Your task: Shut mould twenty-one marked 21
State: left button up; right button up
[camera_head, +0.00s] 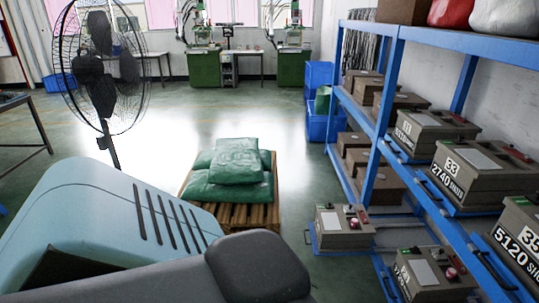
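Several grey-brown mould boxes stand on the blue rack at the right. One box (479,187) is marked 33, and a box (526,217) at the right edge is marked 35. A box (440,124) behind the 33 box has a small mark that I cannot read surely. Two more boxes sit low: one (340,237) on a blue slide standing out from the rack, and one (420,286) nearer, cut by the lower edge. I cannot make out a mark 21 on any box. Neither of my grippers is in view.
A pallet (238,216) with green sacks (236,165) lies mid-floor. A black fan (100,70) stands at the left. Blue crates (318,100) are stacked beside the blue rack (400,80). Green machines (203,68) stand at the back wall. Open floor lies beyond the pallet.

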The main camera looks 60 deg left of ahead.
aim_at(331, 234)
jog(key=u, duration=1.5)
jog(key=i+j+z, duration=0.2)
jog(key=z, duration=0.4)
jog(key=i+j+z, duration=0.3)
jog(key=j, duration=0.25)
jog(key=i+j+z, duration=0.15)
jog(key=j, duration=0.15)
jog(key=i+j+z, duration=0.1)
jog(key=j, duration=0.35)
jog(key=i+j, duration=0.1)
jog(key=j, duration=0.35)
jog(key=i+j, duration=0.15)
jog(key=j, duration=0.25)
jog(key=i+j, duration=0.1)
jog(key=j, duration=0.3)
jog(key=i+j, duration=0.15)
jog(key=j, duration=0.25)
jog(key=i+j+z, duration=0.1)
jog(key=j, duration=0.35)
jog(key=i+j, duration=0.15)
jog(key=j, duration=0.25)
jog(key=i+j, duration=0.1)
jog(key=j, duration=0.3)
